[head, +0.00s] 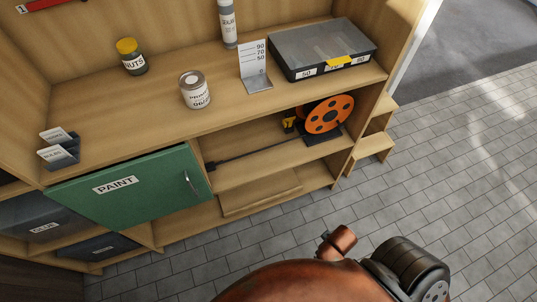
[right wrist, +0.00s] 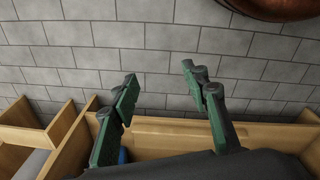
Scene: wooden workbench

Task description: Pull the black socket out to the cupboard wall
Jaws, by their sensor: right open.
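The black socket (head: 211,165) is a small dark block at the left end of a black cable (head: 255,152). It lies in the open shelf bay, close to the wooden cupboard wall (head: 203,172) beside the green door. Whether it touches that wall is too small to tell. The cable runs right to an orange cable reel (head: 330,113) on a dark base. My right gripper (right wrist: 160,75) shows in the right wrist view, its green fingers spread and nothing between them. The socket cannot be made out in that view. My left gripper is not in view.
On the top stand a tin (head: 195,90), a NUTS jar (head: 132,57), an angled scale plate (head: 254,68) and a grey case (head: 322,50). Wooden steps (head: 373,146) stand right; tiled floor is clear.

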